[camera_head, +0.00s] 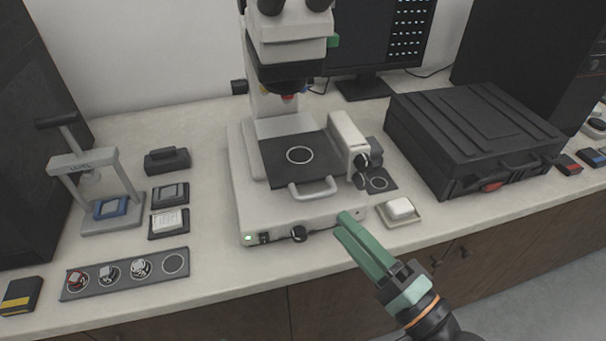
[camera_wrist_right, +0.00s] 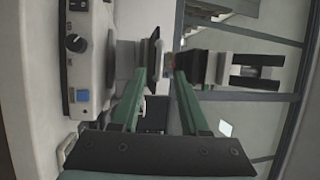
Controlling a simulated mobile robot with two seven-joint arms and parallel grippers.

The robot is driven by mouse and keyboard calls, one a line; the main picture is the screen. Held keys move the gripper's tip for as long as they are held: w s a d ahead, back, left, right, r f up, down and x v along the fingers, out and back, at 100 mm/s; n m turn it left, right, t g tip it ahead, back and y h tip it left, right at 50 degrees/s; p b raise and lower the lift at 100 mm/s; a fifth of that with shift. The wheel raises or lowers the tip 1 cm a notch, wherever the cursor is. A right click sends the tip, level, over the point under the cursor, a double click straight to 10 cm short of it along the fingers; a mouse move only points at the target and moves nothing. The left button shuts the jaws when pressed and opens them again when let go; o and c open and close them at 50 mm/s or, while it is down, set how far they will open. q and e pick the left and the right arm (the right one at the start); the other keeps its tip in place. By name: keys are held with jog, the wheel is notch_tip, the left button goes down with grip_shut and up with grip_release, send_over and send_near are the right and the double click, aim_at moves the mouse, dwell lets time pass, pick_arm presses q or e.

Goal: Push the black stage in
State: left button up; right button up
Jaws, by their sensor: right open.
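The black stage (camera_head: 280,168) is a flat dark plate with a white circle, on the white microscope's base (camera_head: 270,215). Its light grey loop handle (camera_head: 312,190) sits at the front edge. My right gripper (camera_head: 345,224) has green fingers and is in front of the base's right corner, apart from the handle. My left gripper is not in view.
A black case (camera_head: 470,130) is at the right. A lever press (camera_head: 85,165) and a sample strip (camera_head: 125,273) are at the left. The counter's front edge is close.

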aim_at(303, 164)
jog(key=p+x, duration=0.2)
jog(key=x, duration=0.9)
jog(key=shift+w+a, duration=0.2)
